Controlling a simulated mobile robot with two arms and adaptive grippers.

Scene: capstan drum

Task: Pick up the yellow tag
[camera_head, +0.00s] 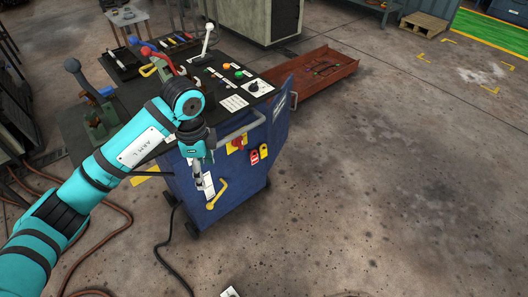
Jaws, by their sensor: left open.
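The yellow tag (264,151) hangs on the side of the blue cabinet (262,182), just right of a red tag (254,157). Both are small and show dark markings. My left gripper (206,188) points down in front of the cabinet, left of and a little lower than the tags. It is open, with nothing visible held in it, and apart from the yellow tag. Its fingers are small and hard to make out against the cabinet. My right gripper is out of view.
A red and yellow switch (237,144) sits left of the tags, below a grey rail handle (246,125). A yellow crank-like handle (217,195) is beside my left gripper. Levers and buttons top the cabinet. A rust-red tray (335,75) lies behind. Floor at right is clear.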

